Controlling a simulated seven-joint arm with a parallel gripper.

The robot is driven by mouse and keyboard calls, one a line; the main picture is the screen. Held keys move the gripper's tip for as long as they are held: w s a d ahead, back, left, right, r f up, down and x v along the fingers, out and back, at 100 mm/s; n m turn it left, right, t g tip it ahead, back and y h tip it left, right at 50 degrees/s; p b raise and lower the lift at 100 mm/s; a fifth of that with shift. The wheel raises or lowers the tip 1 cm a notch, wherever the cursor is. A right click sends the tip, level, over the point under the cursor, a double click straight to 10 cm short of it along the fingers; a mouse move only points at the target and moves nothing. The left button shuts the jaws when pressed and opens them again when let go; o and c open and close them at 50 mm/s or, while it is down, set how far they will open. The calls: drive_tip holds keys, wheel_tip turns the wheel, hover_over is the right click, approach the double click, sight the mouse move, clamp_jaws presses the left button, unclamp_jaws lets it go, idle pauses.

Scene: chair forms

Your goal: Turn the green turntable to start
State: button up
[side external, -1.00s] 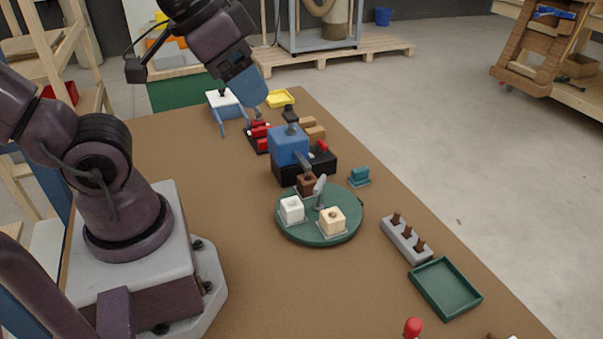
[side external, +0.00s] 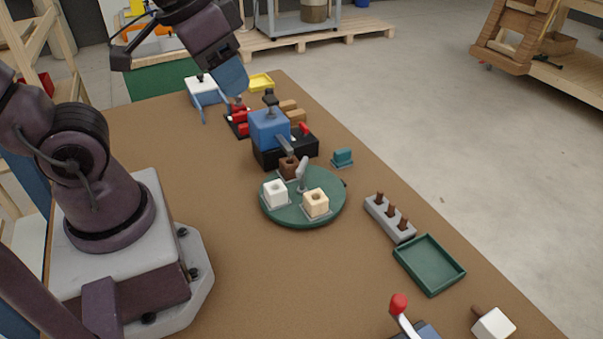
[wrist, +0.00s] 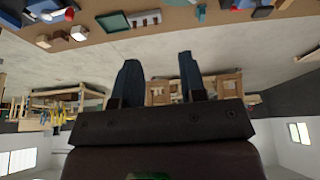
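The green turntable (side external: 282,215) lies flat on the brown table, near the middle of the side view. It bears a white block (side external: 275,194), a tan block (side external: 316,203) and a dark brown block (side external: 288,167), each with a hole on top. A grey upright piece (side external: 302,176) stands near its centre. My gripper (side external: 230,78) is raised at the far left of the turntable, well apart from it. In the wrist view, its two dark fingers (wrist: 159,82) are spread with nothing between them. I cannot make out the turntable in the wrist view.
A blue block on a black base (side external: 285,150) stands right behind the turntable. A grey holder with brown pegs (side external: 389,218), a green tray (side external: 430,264) and a red-knobbed lever (side external: 399,304) are at the right and front. Table left of the turntable is clear.

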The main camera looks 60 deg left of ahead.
sight(302, 164)
drive_tip(key=w+a+f+n+g, duration=0.2)
drive_tip(key=w+a+f+n, duration=0.15)
drive_tip(key=w+f, duration=0.3)
drive_tip(key=w+a+f+n+g, duration=0.2)
drive_tip(key=w+a+f+n, duration=0.1)
drive_tip(key=w+f+n, duration=0.4)
drive_tip(key=shift+m, duration=0.95)
drive_tip(key=f, duration=0.7)
drive_tip(key=w+f, duration=0.1)
drive_tip(key=f, duration=0.3)
drive_tip(key=shift+f, duration=0.15)
clamp_jaws()
